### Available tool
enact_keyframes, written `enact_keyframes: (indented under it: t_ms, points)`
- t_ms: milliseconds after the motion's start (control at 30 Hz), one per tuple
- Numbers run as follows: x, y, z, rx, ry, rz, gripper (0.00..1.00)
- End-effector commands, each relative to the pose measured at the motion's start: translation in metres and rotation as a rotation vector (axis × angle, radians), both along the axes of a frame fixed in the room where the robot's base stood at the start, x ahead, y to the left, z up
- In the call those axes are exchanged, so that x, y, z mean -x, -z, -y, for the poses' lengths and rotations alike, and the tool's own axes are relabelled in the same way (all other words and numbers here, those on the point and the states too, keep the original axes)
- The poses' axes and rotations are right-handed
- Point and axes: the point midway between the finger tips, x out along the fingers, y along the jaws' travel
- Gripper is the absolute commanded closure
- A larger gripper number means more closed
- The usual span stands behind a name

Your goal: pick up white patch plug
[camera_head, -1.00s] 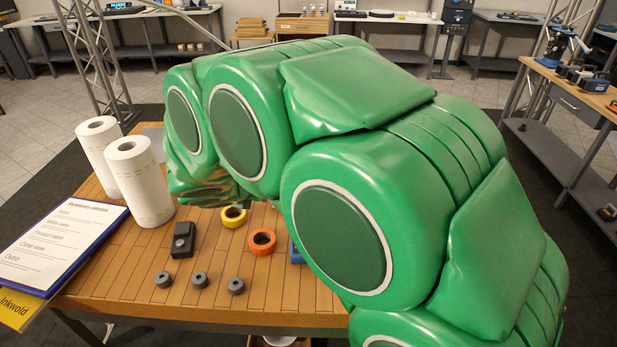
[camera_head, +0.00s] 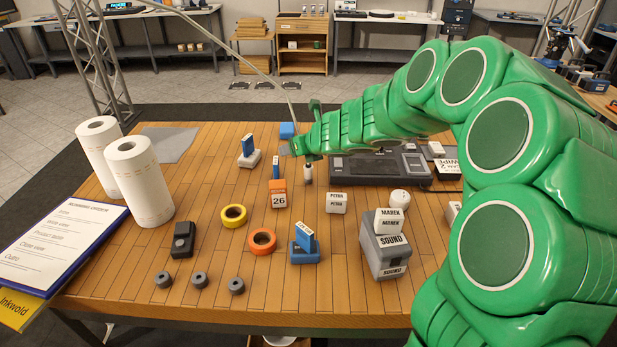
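My gripper (camera_head: 292,149) is at the end of my green arm, low over the back middle of the table (camera_head: 120,270). Its fingers are small and partly hidden, so I cannot tell whether they are open. Just below and right of it stands a small white and dark piece (camera_head: 307,174). A white block with a blue upright piece (camera_head: 249,158) stands to its left. A white rounded object (camera_head: 399,199) sits to the right, nearer the front. I cannot tell for sure which of these is the white patch plug.
A dark console (camera_head: 360,168) lies right of my gripper. An orange block marked 26 (camera_head: 278,200), a PETRA box (camera_head: 336,203) and a grey SOUND case (camera_head: 383,250) stand in front.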

Motion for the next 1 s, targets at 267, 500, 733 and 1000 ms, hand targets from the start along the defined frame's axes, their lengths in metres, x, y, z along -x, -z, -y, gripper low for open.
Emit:
enact_keyframes:
  t_ms: [267, 500, 733, 1000]
  points:
    - [-0.004, -0.022, 0.047, -0.046, -0.161, 0.128, 0.43]
    - [0.000, -0.033, 0.070, -0.063, -0.240, 0.203, 0.43]
    - [0.005, -0.043, 0.090, -0.078, -0.298, 0.264, 0.43]
    - [0.007, 0.007, 0.085, -0.082, -0.299, 0.256, 0.43]
